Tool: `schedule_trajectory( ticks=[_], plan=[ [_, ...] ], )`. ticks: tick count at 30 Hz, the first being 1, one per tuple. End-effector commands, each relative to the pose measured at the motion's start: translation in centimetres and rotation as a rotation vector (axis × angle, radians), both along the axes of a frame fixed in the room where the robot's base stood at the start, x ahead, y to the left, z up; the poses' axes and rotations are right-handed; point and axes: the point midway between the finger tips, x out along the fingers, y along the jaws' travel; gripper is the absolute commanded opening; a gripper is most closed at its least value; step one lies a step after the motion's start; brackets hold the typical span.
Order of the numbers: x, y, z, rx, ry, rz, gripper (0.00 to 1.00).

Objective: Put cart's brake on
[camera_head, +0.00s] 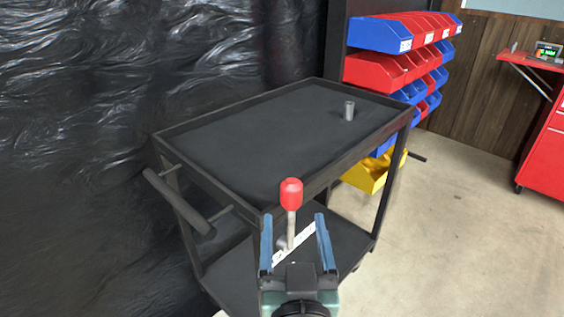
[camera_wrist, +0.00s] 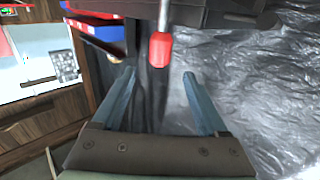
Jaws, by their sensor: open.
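The black cart (camera_head: 163,147) stands in the middle of the head view, with a flat upper tray and a lower shelf. A lever with a red knob (camera_head: 291,193) rises at the cart's near corner on a pale metal shaft. I take it for the brake lever; it looks close to upright. My gripper (camera_head: 293,217) is open and empty, its two blue fingers pointing toward the lever. In the wrist view, the red knob (camera_wrist: 160,48) lies just beyond and between the fingertips (camera_wrist: 159,75). I see no contact. The lever's foot is partly hidden behind my gripper.
A small grey cylinder (camera_head: 349,110) stands on the tray. A push handle (camera_head: 180,203) juts from the cart's left end. Red and blue bins (camera_head: 385,70) and a yellow bin (camera_head: 368,174) stand behind. Black plastic sheeting (camera_head: 80,90) hangs at left. The floor at right is clear.

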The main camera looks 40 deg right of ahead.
Motion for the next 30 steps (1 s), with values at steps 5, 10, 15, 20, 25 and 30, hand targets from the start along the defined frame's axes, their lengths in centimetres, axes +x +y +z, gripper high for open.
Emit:
schedule_trajectory(
  ticks=[5,10,15,20,25,30],
  plan=[
    [1.6,-1.5,0.1,-0.003,-0.003,-0.002,0.76],
    [3.9,-3.4,0.1,-0.003,-0.003,-0.001,0.76],
    [6.2,-5.4,0.0,-0.003,-0.003,-0.001,0.76],
    [8.0,-6.9,0.0,-0.003,-0.003,0.000,0.76],
    [9.2,-7.8,0.0,-0.003,-0.002,0.000,0.76],
    [9.5,-8.1,0.0,-0.003,-0.002,0.001,0.76]
  ],
)
